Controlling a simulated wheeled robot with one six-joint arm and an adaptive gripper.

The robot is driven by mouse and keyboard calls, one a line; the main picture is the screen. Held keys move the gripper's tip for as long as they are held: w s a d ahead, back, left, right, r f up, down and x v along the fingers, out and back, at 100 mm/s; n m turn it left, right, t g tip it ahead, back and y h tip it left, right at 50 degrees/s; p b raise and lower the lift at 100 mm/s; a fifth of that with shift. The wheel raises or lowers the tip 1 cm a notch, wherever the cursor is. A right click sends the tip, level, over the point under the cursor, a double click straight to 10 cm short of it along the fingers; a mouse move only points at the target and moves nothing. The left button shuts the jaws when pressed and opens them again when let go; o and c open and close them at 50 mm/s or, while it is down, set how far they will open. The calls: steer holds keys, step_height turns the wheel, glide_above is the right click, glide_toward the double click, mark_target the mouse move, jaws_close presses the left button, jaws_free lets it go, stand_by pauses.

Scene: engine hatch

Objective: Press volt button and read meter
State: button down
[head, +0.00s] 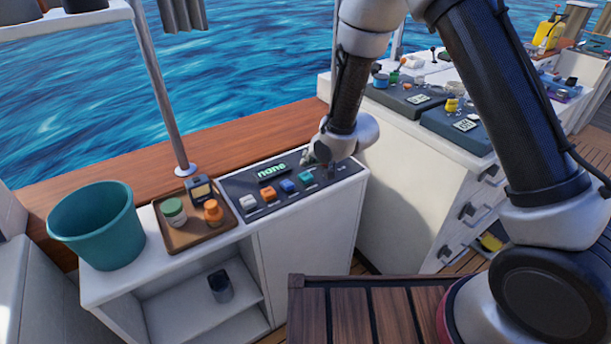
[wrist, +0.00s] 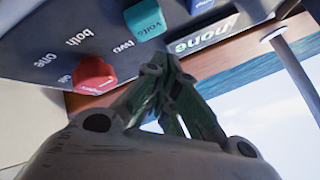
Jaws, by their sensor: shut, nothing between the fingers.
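The dark control panel (head: 235,190) lies on top of the white cabinet. Its display (head: 272,171) reads "none"; it also shows upside down in the wrist view (wrist: 205,40). The teal button (head: 305,178) is labelled "volts" in the wrist view (wrist: 146,19). White (head: 248,202), orange (head: 268,194) and blue (head: 287,186) buttons sit in a row left of it. A red knob (wrist: 94,75) beside "one", "both" and "two" labels shows in the wrist view; my arm hides it in the head view. My gripper (wrist: 168,75) is shut and empty, close to the panel near the display; contact cannot be told.
A brown tray (head: 180,243) with small jars and a meter-like device (head: 202,190) stands left of the panel. A teal bucket (head: 97,225) stands further left. A pole (head: 165,80) rises behind the tray. A counter with more equipment (head: 400,95) is at the right.

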mark_target(308, 174)
steer(key=shift+f, duration=0.75)
steer(key=shift+f, duration=0.2)
stand_by(0.8)
steer(key=shift+f, duration=0.25)
steer(key=shift+f, duration=0.85)
stand_by(0.9)
steer(key=shift+r, duration=1.3)
steer(key=shift+r, duration=2.5)
